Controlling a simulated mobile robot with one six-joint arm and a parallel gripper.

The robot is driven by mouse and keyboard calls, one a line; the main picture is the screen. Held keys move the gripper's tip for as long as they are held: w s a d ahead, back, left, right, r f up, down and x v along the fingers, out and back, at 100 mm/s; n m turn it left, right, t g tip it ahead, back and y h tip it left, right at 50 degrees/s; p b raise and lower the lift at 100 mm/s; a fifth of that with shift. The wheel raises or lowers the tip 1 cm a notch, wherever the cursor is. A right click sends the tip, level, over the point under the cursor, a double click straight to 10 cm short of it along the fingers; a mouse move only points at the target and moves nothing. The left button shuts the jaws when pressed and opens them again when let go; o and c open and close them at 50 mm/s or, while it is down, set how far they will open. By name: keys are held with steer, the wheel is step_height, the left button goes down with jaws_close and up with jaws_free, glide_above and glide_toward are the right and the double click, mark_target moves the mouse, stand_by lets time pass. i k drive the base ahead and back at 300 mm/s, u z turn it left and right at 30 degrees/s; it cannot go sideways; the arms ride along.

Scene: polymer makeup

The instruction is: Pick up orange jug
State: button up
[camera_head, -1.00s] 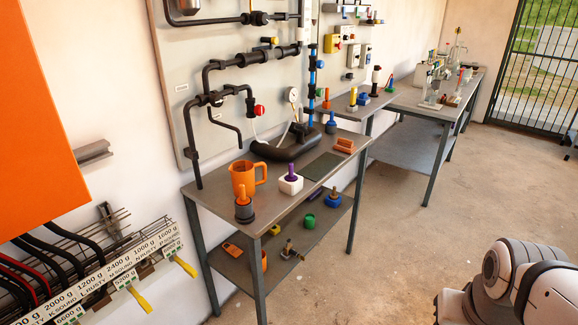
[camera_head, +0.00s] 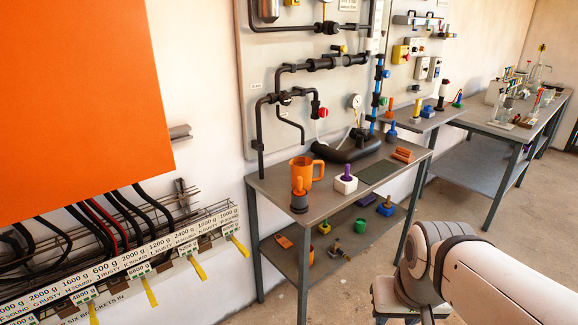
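The orange jug (camera_head: 303,170) stands upright near the left end of the grey table (camera_head: 330,205), with its handle to the right. An orange-and-dark object (camera_head: 299,195) stands in front of it and covers part of its lower side. A white block with a purple peg (camera_head: 346,183) stands to its right. My arm shows at the lower right, well apart from the jug and nearer the camera. The fingers of my gripper are not visible.
A large orange panel (camera_head: 75,90) fills the upper left. Below it are cables and a rack of weight labels (camera_head: 120,265). Black pipes (camera_head: 259,135) rise behind the table's left end. A dark curved vessel (camera_head: 345,152) stands behind. Open floor lies at the right.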

mark_target(308, 174)
steer(key=u, duration=0.2)
steer(key=i, duration=1)
steer(key=u, duration=0.05)
